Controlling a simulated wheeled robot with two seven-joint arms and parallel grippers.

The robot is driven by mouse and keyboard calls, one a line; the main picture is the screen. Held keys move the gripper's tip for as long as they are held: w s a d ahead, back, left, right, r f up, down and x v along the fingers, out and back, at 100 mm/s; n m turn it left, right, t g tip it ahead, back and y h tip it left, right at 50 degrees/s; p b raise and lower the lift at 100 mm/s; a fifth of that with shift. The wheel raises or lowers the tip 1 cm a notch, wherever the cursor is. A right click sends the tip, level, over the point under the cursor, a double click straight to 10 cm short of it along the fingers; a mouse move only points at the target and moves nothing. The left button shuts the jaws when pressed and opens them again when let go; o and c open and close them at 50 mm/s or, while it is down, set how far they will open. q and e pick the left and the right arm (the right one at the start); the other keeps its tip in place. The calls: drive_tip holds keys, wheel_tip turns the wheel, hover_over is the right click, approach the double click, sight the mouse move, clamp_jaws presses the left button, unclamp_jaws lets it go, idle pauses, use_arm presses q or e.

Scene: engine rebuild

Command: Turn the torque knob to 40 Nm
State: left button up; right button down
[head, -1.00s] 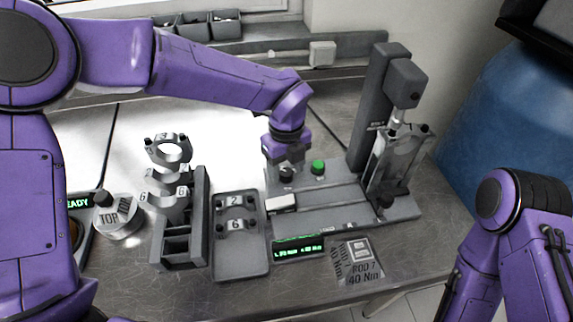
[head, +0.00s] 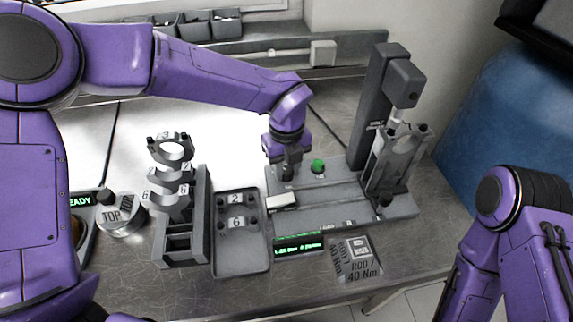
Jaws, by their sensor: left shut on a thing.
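The torque knob is a small dark knob on the grey base of the press station (head: 345,205), beside a green button (head: 318,166). My left gripper (head: 289,172) points down over the knob's spot and is shut on it; the fingers hide most of the knob. A dark display with green text (head: 298,246) sits at the front of the station; its digits are too small to read surely. A card (head: 357,260) reading "ROD 7" and "40 Nm" lies to its right. My right gripper is out of view; only my right arm shows at the right edge.
A grey tray (head: 262,262) with numbered caps and a rack (head: 201,215) of numbered rods stand left of the station. A piston marked "TOP" (head: 117,216) is further left. The station's column (head: 371,105) rises behind right. A blue drum (head: 505,125) stands at right.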

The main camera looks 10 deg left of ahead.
use_arm(q)
drive_tip(key=m+p, duration=0.1)
drive_tip(key=m, duration=0.2)
drive_tip(key=m+p, duration=0.1)
drive_tip(key=shift+r+p, duration=0.25)
drive_tip(key=shift+p, duration=0.05)
drive_tip(key=m+p, duration=0.3)
drive_tip(key=m, duration=0.2)
drive_tip(key=m+p, duration=0.4)
drive_tip(key=m, duration=0.1)
drive_tip(key=shift+w+p, duration=0.1)
drive_tip(key=shift+p, duration=0.25)
drive_tip(key=shift+f+m+p, duration=0.1)
drive_tip(key=shift+m+p, duration=1.15)
drive_tip(key=shift+m, duration=0.85)
drive_tip(key=o, duration=1)
drive_tip(key=shift+o, duration=0.2)
drive_tip(key=shift+f, duration=0.1)
